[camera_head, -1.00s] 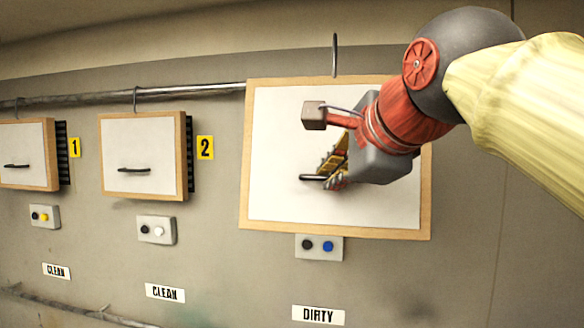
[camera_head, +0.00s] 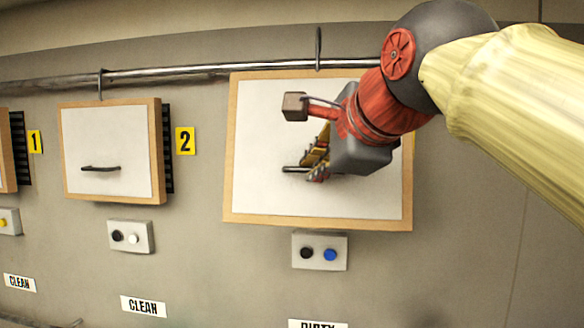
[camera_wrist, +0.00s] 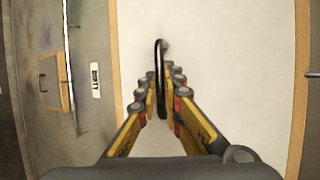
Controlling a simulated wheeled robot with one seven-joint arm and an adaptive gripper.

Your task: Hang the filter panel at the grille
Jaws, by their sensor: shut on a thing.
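The filter panel (camera_head: 255,125) is a large white board with a wooden frame, a black bar handle (camera_head: 294,169) and a wire hook (camera_head: 319,45) on top. My gripper (camera_head: 310,168) is shut on the handle; the wrist view shows the fingers (camera_wrist: 163,92) on both sides of the handle (camera_wrist: 158,60). The panel looks near upright in front of the wall. Its hook rises above the horizontal rail (camera_head: 230,70); I cannot tell whether it is over the rail or in front of it. Any grille behind this panel is hidden.
Left, a smaller panel (camera_head: 110,145) hangs by its hook before a dark grille (camera_head: 168,150) with yellow sign 2 (camera_head: 185,141). Further left is another grille (camera_head: 20,148) with sign 1 (camera_head: 35,142). A box with black and blue buttons (camera_head: 320,252) is below the held panel.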

